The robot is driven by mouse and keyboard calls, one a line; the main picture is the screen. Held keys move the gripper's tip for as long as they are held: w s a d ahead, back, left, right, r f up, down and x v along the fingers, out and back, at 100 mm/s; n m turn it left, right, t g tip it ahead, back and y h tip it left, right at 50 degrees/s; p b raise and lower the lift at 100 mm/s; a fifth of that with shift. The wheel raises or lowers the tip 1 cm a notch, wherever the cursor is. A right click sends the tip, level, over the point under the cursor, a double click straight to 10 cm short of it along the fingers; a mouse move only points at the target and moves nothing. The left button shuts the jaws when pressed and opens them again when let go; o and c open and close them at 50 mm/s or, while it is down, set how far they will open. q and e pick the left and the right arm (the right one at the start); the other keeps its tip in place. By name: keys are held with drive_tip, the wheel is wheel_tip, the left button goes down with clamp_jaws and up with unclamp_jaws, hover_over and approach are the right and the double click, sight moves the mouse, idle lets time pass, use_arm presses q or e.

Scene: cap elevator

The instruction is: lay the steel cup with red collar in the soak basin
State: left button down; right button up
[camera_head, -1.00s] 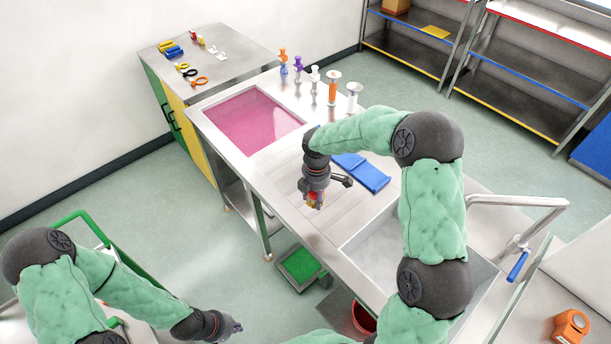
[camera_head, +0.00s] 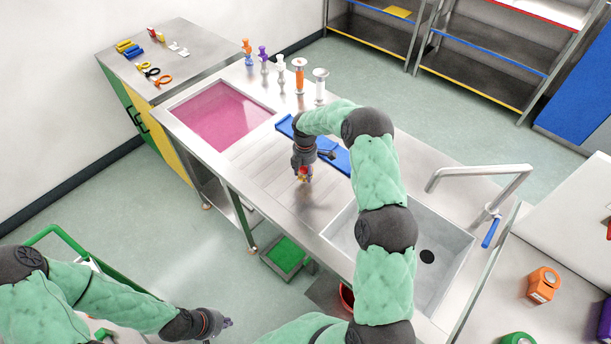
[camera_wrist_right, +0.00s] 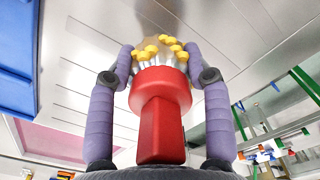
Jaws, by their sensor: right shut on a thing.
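The steel cup with red collar (camera_wrist_right: 160,85) is in my right gripper (camera_wrist_right: 158,52). Its red grip points toward the wrist camera, and pale ribbed steel with yellow tips shows beyond the collar. The purple fingers close on it from both sides. In the head view my right gripper (camera_head: 303,172) points down over the ribbed drainboard, with a bit of red and yellow at its tips. The soak basin (camera_head: 180,104), filled with pink liquid, lies to the left and further back on the steel counter. My left gripper (camera_head: 224,323) is low over the floor; its jaws are too small to read.
A blue mat (camera_head: 340,158) lies behind my right gripper. A sink (camera_head: 450,250) with a tap (camera_head: 480,172) is to the right. Several upright coloured tools, including an orange one (camera_head: 299,76), line the counter's back edge. A side table (camera_head: 190,40) with small tools stands back left.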

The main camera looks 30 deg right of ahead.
sight(306, 176)
drive_tip(key=shift+w+d+f, duration=0.1)
drive_tip(key=shift+d+f, duration=0.1)
drive_tip(key=shift+f, duration=0.3)
wheel_tip(306, 176, down, 3)
drive_tip(key=shift+w+r, duration=0.1)
drive_tip(key=shift+r, duration=0.1)
drive_tip(key=shift+f, duration=0.15)
drive_tip(key=o, duration=1.4)
drive_tip(key=shift+c, duration=0.2)
